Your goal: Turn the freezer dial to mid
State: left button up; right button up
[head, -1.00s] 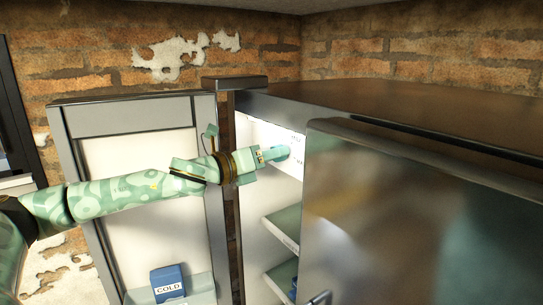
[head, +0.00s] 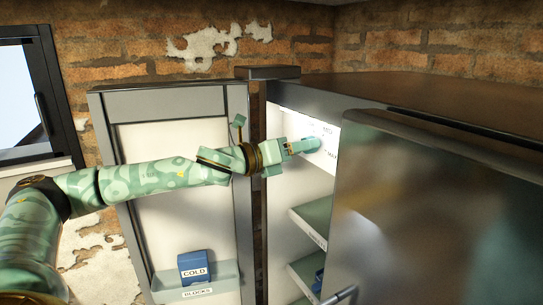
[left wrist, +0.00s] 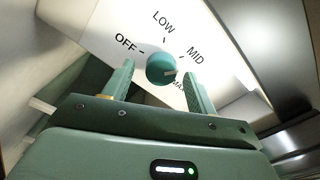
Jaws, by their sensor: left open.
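The freezer dial (left wrist: 161,68) is a round teal knob on a white panel (left wrist: 95,22) marked OFF, LOW, MID and MAX. A pale mark on its right side points right and slightly down, apparently between MID and MAX. My left gripper (left wrist: 160,72) is open, with one finger on each side of the dial. I cannot tell whether either finger touches it. In the head view my left gripper (head: 306,146) reaches in at the top of the open freezer compartment, and its tip partly hides the dial. My right gripper is not in view.
The open door (head: 170,104) stands left of the compartment, with a blue COLD box (head: 194,267) in its bin. Shelves (head: 312,222) lie below my left gripper. A shiny closed door (head: 430,220) stands close on the right.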

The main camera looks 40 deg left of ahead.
pick_arm(q)
jog(key=b+v, duration=0.8)
jog(key=v, duration=0.7)
jog(key=shift+s+b, duration=0.25)
jog(key=shift+b, duration=0.05)
